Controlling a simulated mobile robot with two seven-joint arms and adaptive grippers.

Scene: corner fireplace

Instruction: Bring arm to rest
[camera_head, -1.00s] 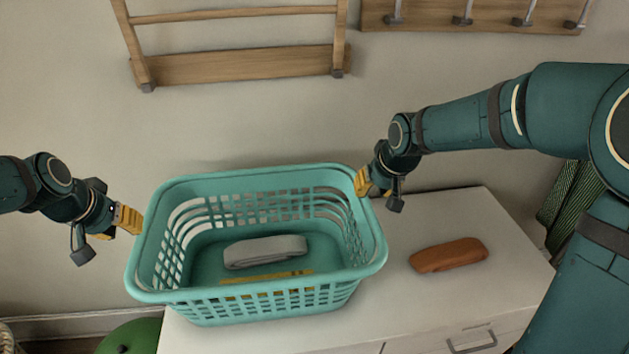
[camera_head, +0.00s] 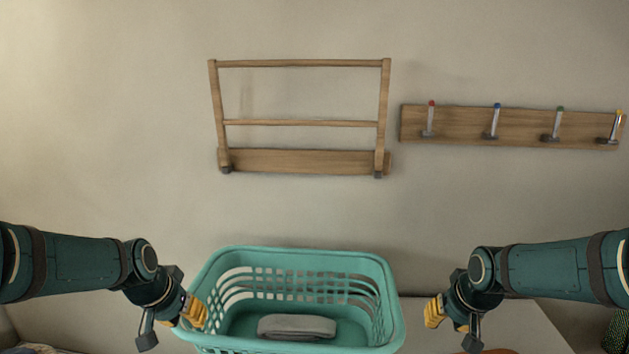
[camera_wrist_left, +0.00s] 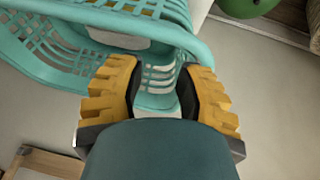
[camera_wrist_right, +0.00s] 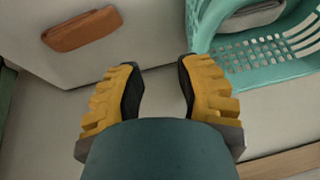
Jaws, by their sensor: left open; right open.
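My left gripper (camera_head: 185,318) is at the left side of a teal laundry basket (camera_head: 300,257) in the head view. In the left wrist view its yellow fingers (camera_wrist_left: 160,88) are apart, with the basket rim (camera_wrist_left: 170,33) beyond them; I cannot tell whether they touch it. My right gripper (camera_head: 446,318) is right of the basket, with a gap between them. In the right wrist view its fingers (camera_wrist_right: 160,85) are open with nothing between them. A folded grey cloth (camera_head: 297,326) lies in the basket.
The basket stands on a white cabinet (camera_head: 520,322). A brown case (camera_wrist_right: 82,29) lies on the cabinet top. A wooden rack (camera_head: 300,160) and a hook board (camera_head: 510,128) are on the wall above. A green round object (camera_wrist_left: 247,5) is on the floor.

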